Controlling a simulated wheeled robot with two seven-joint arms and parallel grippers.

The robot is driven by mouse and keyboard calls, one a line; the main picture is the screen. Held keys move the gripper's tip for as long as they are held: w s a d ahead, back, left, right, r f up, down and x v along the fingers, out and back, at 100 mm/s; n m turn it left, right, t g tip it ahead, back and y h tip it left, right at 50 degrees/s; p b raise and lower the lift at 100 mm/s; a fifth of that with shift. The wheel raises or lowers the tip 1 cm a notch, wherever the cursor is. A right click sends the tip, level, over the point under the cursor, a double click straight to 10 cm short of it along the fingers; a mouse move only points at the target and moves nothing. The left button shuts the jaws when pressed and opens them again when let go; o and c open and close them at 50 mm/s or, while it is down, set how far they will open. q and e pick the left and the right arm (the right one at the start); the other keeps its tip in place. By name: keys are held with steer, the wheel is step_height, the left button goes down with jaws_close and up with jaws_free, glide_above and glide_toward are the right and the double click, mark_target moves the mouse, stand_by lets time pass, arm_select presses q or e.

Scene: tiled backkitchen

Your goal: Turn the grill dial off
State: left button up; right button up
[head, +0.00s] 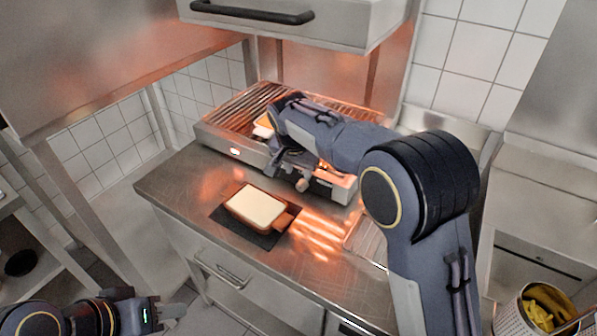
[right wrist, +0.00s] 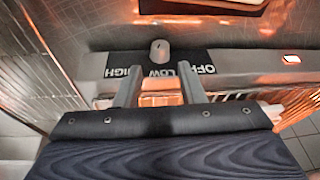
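The grill (head: 225,140) stands on the steel counter, its bars glowing orange. Its dial (right wrist: 158,50) is a small grey knob on the front panel. A black label (right wrist: 120,66) by it reads OFF, LOW and HIGH; it appears upside down in the right wrist view. The dial (head: 302,185) also shows in the head view, just below my right gripper. My right gripper (right wrist: 160,80) is open, its two fingers apart, with the dial just beyond the fingertips and roughly between them. I see no contact. My left gripper (head: 172,306) is low at the left, far from the grill; its opening is unclear.
A lit orange indicator (head: 235,151) is on the grill's front panel. A steel hood (head: 330,25) hangs above.

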mark_target(303, 187)
steer(key=d+f+b, duration=0.1)
steer(key=d+f+y+b, duration=0.1)
steer(key=f+b, duration=0.1)
steer(key=d+f+m+y+b, duration=0.1)
steer(key=f+b, duration=0.1)
steer(key=shift+f+t, duration=0.1)
steer(key=shift+t, duration=0.2)
steer(key=s+d+t+y+b, duration=0.1)
steer(key=y+b, duration=0.1)
steer(key=b, duration=0.2)
steer(key=shift+d+t, duration=0.25)
steer(key=shift+t, duration=0.05)
steer(key=b, duration=0.1)
steer(key=s+r+t+y+b, duration=0.1)
steer(key=shift+s+d+r+b, duration=0.1)
steer(key=shift+s+r+b, duration=0.1)
steer(key=shift+r+b, duration=0.1)
steer(key=shift+s+a+r+t+y, duration=0.1)
steer(key=shift+a+r+t+y, duration=0.2)
steer(key=shift+t, duration=0.1)
steer(key=x, duration=0.7)
steer(key=shift+c, duration=0.3)
